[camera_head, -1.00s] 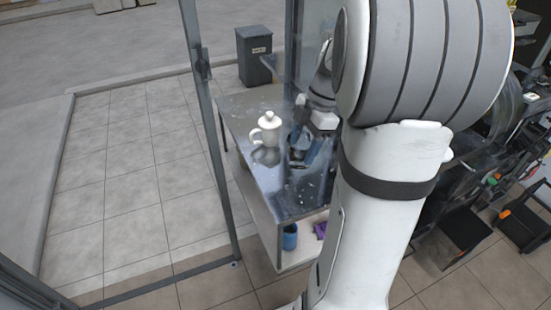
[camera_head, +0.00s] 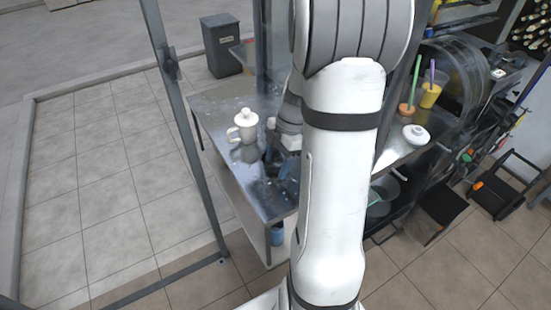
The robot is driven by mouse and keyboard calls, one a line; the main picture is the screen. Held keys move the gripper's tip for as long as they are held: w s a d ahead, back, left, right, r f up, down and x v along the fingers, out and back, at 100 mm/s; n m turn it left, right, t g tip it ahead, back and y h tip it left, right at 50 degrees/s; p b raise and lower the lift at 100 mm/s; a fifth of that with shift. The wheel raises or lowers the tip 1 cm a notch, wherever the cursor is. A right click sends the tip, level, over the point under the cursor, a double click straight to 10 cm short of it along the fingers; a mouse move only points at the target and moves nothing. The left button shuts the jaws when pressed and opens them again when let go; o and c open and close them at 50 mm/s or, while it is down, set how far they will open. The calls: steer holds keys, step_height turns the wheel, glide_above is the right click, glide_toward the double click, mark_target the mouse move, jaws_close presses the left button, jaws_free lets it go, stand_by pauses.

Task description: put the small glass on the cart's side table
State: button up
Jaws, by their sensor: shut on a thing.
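The cart's side table (camera_head: 222,103) is a grey metal top at the centre left. My own arm covers part of the gripper and the table's right side. I cannot tell whether the glass touches the top.
A glass panel with a metal post (camera_head: 173,70) stands at the table's left. A dark bin (camera_head: 222,45) is behind. A blue container (camera_head: 277,234) is on the lower shelf. At right, the cart holds a yellow cup (camera_head: 430,95) with a straw and a white lidded dish (camera_head: 416,134).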

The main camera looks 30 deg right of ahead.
steer(key=shift+s, duration=0.1)
steer(key=shift+f, duration=0.2)
steer(key=o, duration=1)
steer(key=shift+r, duration=0.15)
steer(key=b+v, duration=0.1)
steer(key=v, duration=1.1)
steer(key=shift+s+a+m+t+h, duration=0.55)
steer(key=shift+s+a+m, duration=1.55)
steer(key=shift+a+m, duration=0.8)
steer(key=shift+s+a+m+t+h, duration=0.6)
steer(key=shift+s+a+m, duration=1.75)
steer(key=shift+m, duration=0.95)
steer(key=shift+s+a+m+t+h, duration=0.55)
steer(key=shift+s+a+m, duration=1.35)
steer(key=shift+a+m, duration=1.1)
steer(key=shift+d, duration=0.15)
